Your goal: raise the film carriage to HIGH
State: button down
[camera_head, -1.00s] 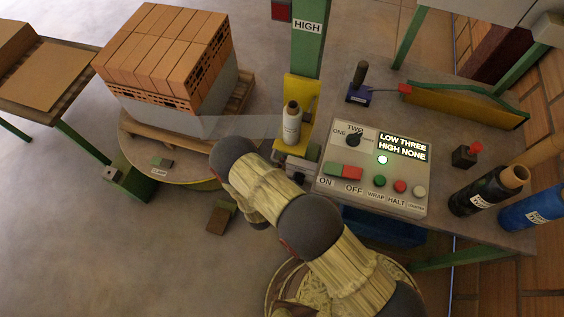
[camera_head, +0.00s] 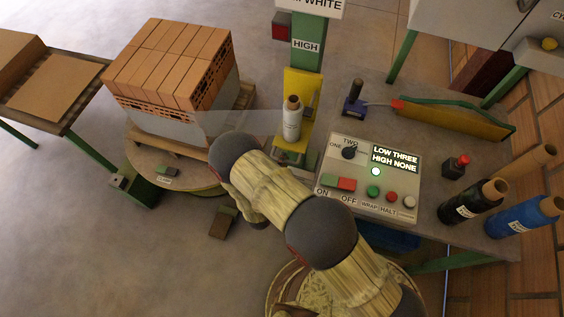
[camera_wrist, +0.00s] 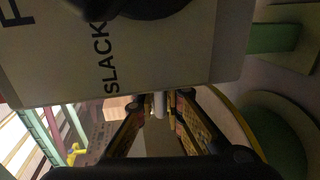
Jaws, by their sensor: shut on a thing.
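The film carriage (camera_head: 295,84) is a yellow plate on the green mast (camera_head: 308,58). It sits just below the white HIGH label (camera_head: 306,45). A pale film roll (camera_head: 291,120) stands upright on it, and clear film stretches left from the roll to the brick stack. In the head view my gripper is hidden behind my own arm, below the carriage. In the wrist view my gripper (camera_wrist: 160,105) is shut on a small pale upright piece (camera_wrist: 160,104), which looks like a carriage handle. A large plate marked SLACK (camera_wrist: 150,55) fills the top of that view.
The brick stack (camera_head: 172,60) stands on a pallet on the round turntable (camera_head: 146,172) at left. The control box (camera_head: 345,199) sits right of the mast; its display reads LOW THREE HIGH NONE.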

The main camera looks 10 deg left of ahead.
jog(key=shift+w+a+r+p, duration=0.1)
jog(key=shift+r+p, duration=1.1)
jog(key=shift+r, duration=1.7)
jog(key=c, duration=2.1)
grip_release()
jog(key=shift+r, duration=0.15)
jog(key=shift+o, duration=1)
jog(key=shift+s, duration=0.25)
jog(key=d+v, duration=0.1)
jog(key=v, duration=1)
jog(key=shift+s+a, duration=0.35)
jog(key=shift+a, duration=0.1)
